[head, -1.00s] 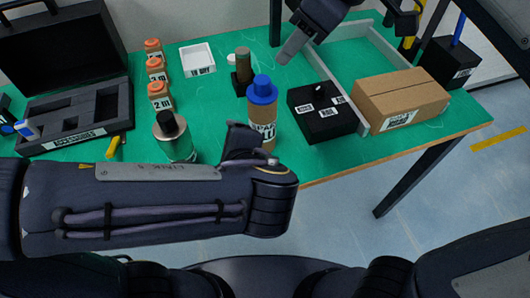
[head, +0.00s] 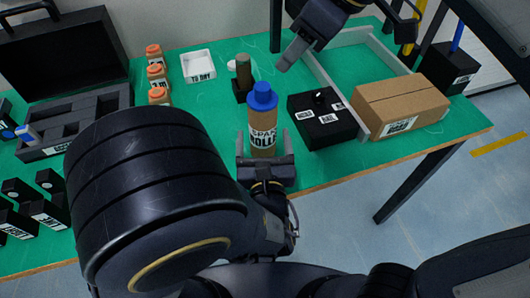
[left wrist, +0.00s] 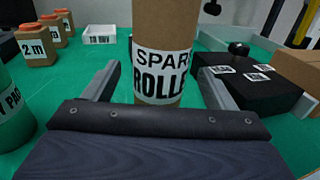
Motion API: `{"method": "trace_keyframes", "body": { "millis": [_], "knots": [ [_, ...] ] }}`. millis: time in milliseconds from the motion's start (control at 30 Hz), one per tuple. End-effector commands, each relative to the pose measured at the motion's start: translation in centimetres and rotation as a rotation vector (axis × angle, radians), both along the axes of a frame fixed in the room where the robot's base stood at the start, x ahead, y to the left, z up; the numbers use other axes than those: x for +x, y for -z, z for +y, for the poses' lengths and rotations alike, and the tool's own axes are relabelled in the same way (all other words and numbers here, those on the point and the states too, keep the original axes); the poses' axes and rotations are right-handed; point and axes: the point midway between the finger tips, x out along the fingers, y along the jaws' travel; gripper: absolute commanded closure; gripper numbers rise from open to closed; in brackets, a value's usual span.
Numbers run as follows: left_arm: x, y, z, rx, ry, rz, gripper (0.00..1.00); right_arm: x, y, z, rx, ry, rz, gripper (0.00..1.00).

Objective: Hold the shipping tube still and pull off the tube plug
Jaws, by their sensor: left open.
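The shipping tube (head: 263,137), a brown cylinder with a white label, stands upright on the green table. The blue tube plug (head: 262,96) caps its top. My left gripper (head: 264,150) is open, low at the near side of the tube, with one finger on each side. In the left wrist view the tube (left wrist: 162,50) is between the spread fingers (left wrist: 160,85), with gaps on both sides. The plug is out of that view. My right gripper (head: 293,53) hangs above the table, behind and right of the plug, apart from it; its jaw opening is unclear.
A black block (head: 322,128) with white labels sits right of the tube, and a cardboard box (head: 400,105) beyond it. A dark holder with a brown cylinder (head: 243,70) stands behind. A white tray (head: 198,67) and orange-capped bottles (head: 157,72) are farther left. A green container (left wrist: 12,110) is left.

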Motion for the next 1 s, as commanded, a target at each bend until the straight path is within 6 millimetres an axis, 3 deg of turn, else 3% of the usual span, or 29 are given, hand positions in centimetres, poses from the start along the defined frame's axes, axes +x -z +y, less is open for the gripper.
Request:
{"method": "trace_keyframes", "body": {
  "millis": [200,533,900,1000],
  "knots": [
    [2.2,0.0,0.1,-0.002,-0.003,0.0,0.22,0.0,0.0,0.0,0.0,0.0,0.0,0.64],
    [2.5,0.0,0.1,-0.002,0.0,0.0,0.22,0.0,0.0,0.0,0.0,0.0,0.0,0.64],
    [2.5,0.0,0.1,-0.003,-0.001,0.0,0.7,0.0,0.0,0.0,0.0,0.0,0.0,0.64],
    [2.5,0.0,0.1,-0.002,-0.001,0.0,0.73,0.0,0.0,0.0,0.0,0.0,0.0,0.64]
  ]
}}
